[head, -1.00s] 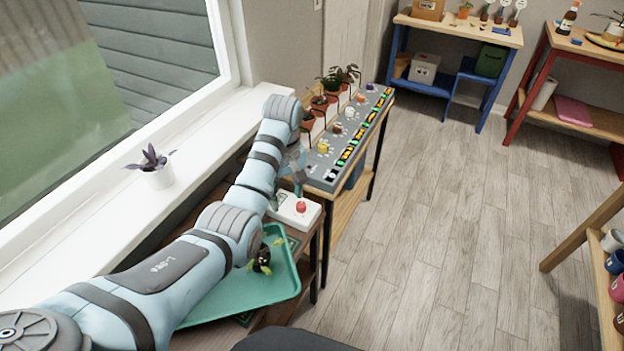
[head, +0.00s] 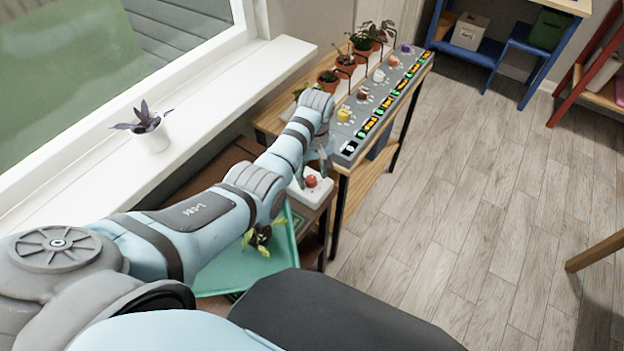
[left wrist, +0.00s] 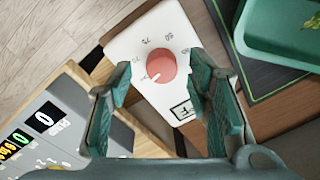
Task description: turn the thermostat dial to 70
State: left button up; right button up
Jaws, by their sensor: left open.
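The thermostat (left wrist: 122,46) is a white box with a round red dial (left wrist: 160,66) and printed numbers around it. A white mark on the dial points to the lower left in the left wrist view; the numbers there are too small to read surely. In the head view the red dial (head: 311,181) shows on the white thermostat (head: 323,194) at the table's end. My left gripper (left wrist: 161,80) is open, its fingers on either side of the dial in the left wrist view. I cannot tell whether they touch it. My right gripper is not in view.
A grey control panel (head: 346,150) with coloured knobs and displays stands close beyond the thermostat, with potted plants (head: 362,50) behind it. A green tray (head: 222,278) with a small plant lies on the near side.

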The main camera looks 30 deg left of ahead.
pick_arm(q)
jog(key=shift+w+f, duration=0.1)
jog(key=shift+f, duration=0.7)
jog(key=shift+s+r, duration=0.25)
jog(key=shift+c, duration=1.2)
grip_shut()
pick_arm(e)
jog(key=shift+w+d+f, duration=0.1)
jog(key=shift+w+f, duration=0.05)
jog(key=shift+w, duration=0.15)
